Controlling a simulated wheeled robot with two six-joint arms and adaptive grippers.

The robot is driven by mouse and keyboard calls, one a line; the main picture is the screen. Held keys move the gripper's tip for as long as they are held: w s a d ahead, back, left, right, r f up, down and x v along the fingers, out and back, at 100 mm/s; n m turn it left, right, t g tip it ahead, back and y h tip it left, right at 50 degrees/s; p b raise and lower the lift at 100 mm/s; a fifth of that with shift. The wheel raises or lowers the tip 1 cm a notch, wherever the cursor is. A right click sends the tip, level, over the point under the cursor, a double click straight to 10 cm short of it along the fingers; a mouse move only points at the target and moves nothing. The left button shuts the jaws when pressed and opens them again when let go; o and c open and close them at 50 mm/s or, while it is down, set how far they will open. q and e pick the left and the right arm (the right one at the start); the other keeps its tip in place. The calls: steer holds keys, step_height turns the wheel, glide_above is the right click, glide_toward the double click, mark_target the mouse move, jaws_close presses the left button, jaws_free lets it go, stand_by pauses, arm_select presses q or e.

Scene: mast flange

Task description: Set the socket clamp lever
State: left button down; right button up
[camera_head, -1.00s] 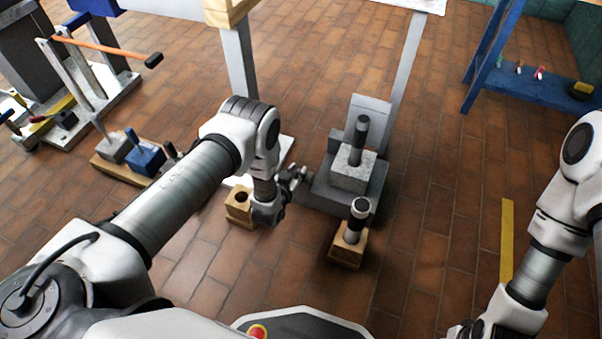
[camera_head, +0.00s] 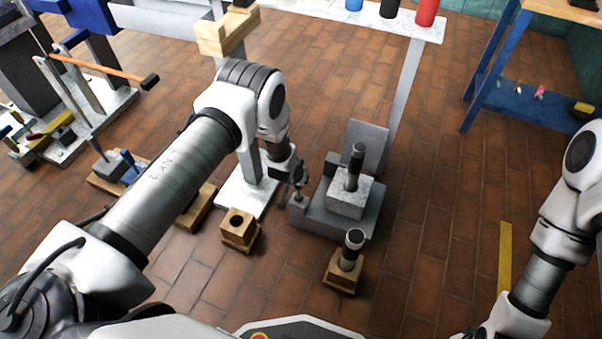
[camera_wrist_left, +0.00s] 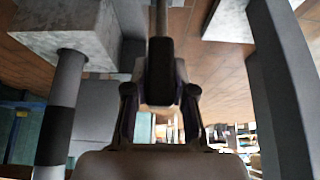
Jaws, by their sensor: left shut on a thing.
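The socket (camera_head: 335,222) is a grey base with an upright back plate, right of my left gripper in the head view. My left gripper (camera_head: 292,185) is at the base's left side. In the left wrist view its fingers (camera_wrist_left: 160,98) are closed around the dark grip (camera_wrist_left: 160,70) of a thin grey rod (camera_wrist_left: 162,20), which looks like the clamp lever. The lever's pivot is hidden. My right gripper (camera_head: 482,331) is cut off at the bottom edge, away from the socket.
The floor right of the socket is clear.

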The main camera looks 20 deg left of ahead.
arm_select(q)
steer(key=shift+w, duration=0.15)
steer(key=c, duration=1)
jaws_free()
steer(key=shift+o, duration=0.2)
steer(key=v, duration=1.2)
steer(key=shift+f, duration=0.1)
